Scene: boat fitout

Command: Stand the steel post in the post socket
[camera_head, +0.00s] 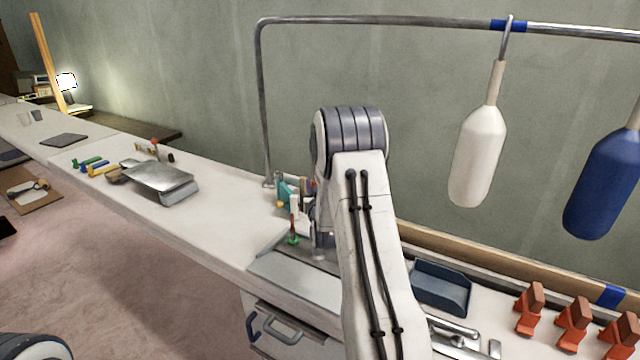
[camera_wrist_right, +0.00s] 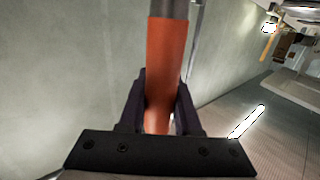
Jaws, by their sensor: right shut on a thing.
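The steel post (camera_wrist_right: 168,12) shows in the right wrist view as a grey metal rod with an orange-red sleeve (camera_wrist_right: 165,65). My right gripper (camera_wrist_right: 161,105) is shut around the sleeve. The post's grey end runs out of the top of that view. In the head view my right arm comes up from the bottom middle and hides its gripper and most or all of the post. A small grey metal piece (camera_head: 319,252) shows beside the arm at the counter; I cannot tell whether it is the post socket. My left gripper is not in view.
A metal rail (camera_head: 400,20) arches over the counter, with a white fender (camera_head: 478,150) and a blue fender (camera_head: 606,185) hanging. A blue-grey tray (camera_head: 440,288) and orange-brown blocks (camera_head: 530,308) stand at right. Small bottles and tools (camera_head: 293,205) crowd beside my arm.

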